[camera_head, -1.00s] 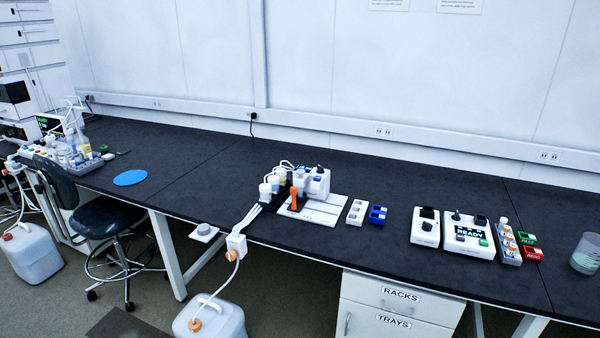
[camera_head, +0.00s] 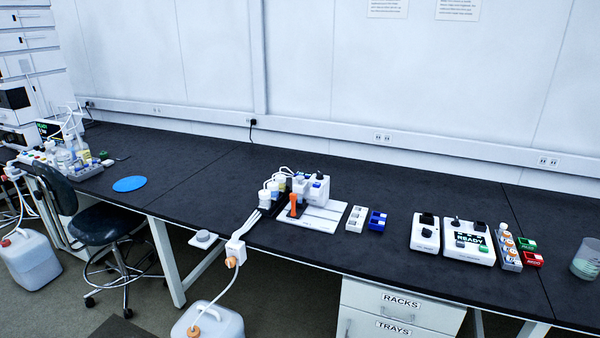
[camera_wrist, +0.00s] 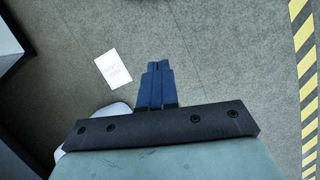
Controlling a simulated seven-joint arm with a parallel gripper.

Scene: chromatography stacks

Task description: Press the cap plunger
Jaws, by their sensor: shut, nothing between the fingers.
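No part is plainly marked as the cap plunger. A white station (camera_head: 467,253) with a READY screen stands right of centre on the bench and has dark upright parts on top. A smaller white box (camera_head: 425,243) with a black block on top stands just left of it. Which of these dark parts is the plunger, I cannot tell. My gripper (camera_wrist: 158,66) shows only in the wrist view, with its blue fingers together and nothing between them. It is over the floor, away from the bench items.
A rack of orange-marked vials (camera_head: 508,250), a green tray (camera_head: 526,244), a red tray (camera_head: 533,260) and a clear beaker (camera_head: 586,262) stand right of the station. A white instrument with tubing (camera_head: 316,188) stands mid-bench. A paper sheet (camera_wrist: 114,69) lies on the floor near striped tape (camera_wrist: 305,75).

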